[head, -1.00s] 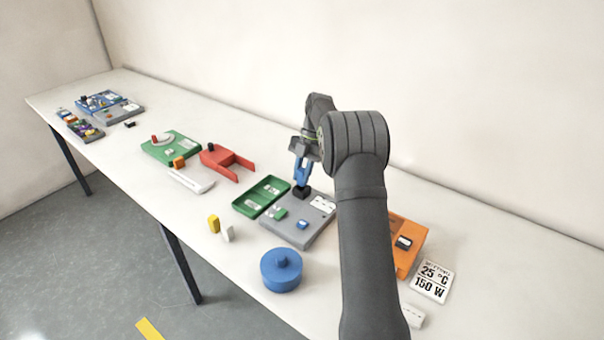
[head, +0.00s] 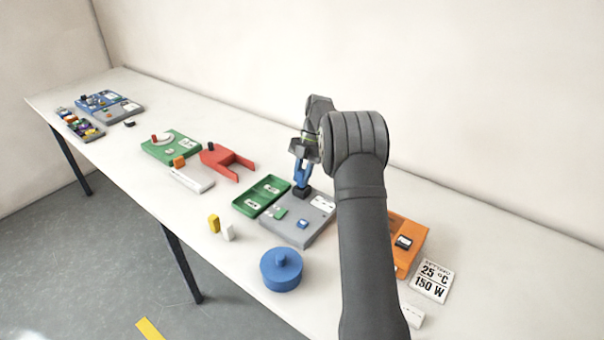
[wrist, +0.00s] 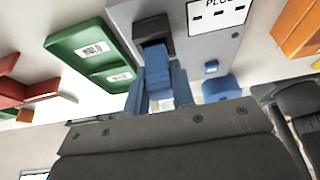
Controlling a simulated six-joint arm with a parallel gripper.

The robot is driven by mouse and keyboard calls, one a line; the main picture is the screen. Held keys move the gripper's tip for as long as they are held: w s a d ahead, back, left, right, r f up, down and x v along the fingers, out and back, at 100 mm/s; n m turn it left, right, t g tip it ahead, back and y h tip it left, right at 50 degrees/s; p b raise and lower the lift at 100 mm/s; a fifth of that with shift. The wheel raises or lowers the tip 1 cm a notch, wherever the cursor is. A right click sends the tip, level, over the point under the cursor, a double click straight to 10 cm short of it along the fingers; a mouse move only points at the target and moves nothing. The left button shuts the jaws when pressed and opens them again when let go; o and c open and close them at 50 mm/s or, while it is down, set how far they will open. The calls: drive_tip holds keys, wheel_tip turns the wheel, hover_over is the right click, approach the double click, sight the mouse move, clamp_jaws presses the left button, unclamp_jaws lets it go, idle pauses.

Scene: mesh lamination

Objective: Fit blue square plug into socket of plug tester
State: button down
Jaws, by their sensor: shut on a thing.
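The plug tester (head: 320,222) is a grey flat box on the table with a white label, which reads "PLU..." in the wrist view (wrist: 210,45). A black socket block (head: 301,192) stands at its far left corner and also shows in the wrist view (wrist: 152,27). My gripper (head: 302,172) is above this block, shut on the blue square plug (wrist: 157,66). In the wrist view the plug's end meets the black block's opening. How deep it sits is hidden.
A green tray (head: 244,206) lies left of the tester. A small blue block (head: 302,224) and a small green block (head: 280,213) are on the tester. A blue round knobbed part (head: 281,270) stands in front, and an orange box (head: 408,238) is at the right.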

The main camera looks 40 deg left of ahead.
drive_tip(key=shift+f, duration=0.8)
drive_tip(key=c, duration=1.1)
unclamp_jaws()
drive_tip(key=shift+c, duration=0.2)
drive_tip(key=v, duration=1.2)
drive_tip(key=shift+s+f, duration=0.1)
drive_tip(key=x, duration=1.2)
drive_tip(key=shift+r, duration=0.4)
